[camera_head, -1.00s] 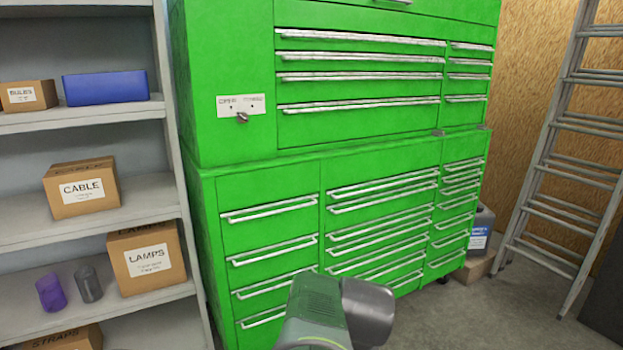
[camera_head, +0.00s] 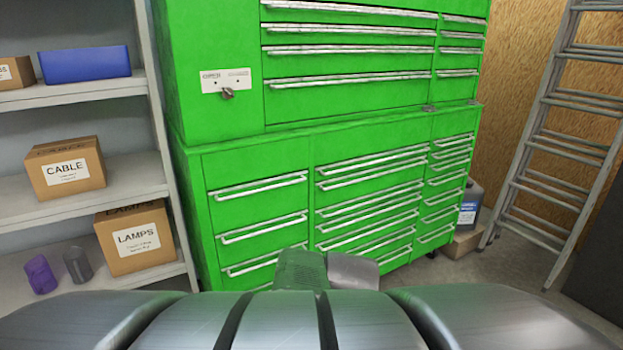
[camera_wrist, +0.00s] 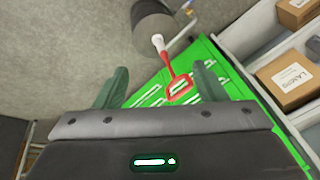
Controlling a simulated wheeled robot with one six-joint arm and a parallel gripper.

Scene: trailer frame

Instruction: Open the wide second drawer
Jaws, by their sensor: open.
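A tall green tool cabinet (camera_head: 250,150) stands ahead in the head view. Its upper part has a stack of wide drawers; the second handle down in view (camera_head: 350,29) is a long silver bar. Its lower part has a left column, a wider middle column (camera_head: 370,165) and a right column of drawers. All the drawers in view look shut. In the wrist view, my gripper (camera_wrist: 160,72) is open, with its two green fingers apart; the green cabinet front (camera_wrist: 150,97) shows beyond them. A red loop-ended thing (camera_wrist: 180,88) with a pale tip shows between the fingers; its distance is unclear.
A grey shelf (camera_head: 90,91) with boxes stands left of the cabinet. A ladder (camera_head: 560,130) leans at the right, near a dark jug (camera_head: 470,203). A dark cylinder (camera_wrist: 155,22) shows in the wrist view. Open concrete floor (camera_head: 510,275) lies at the front right.

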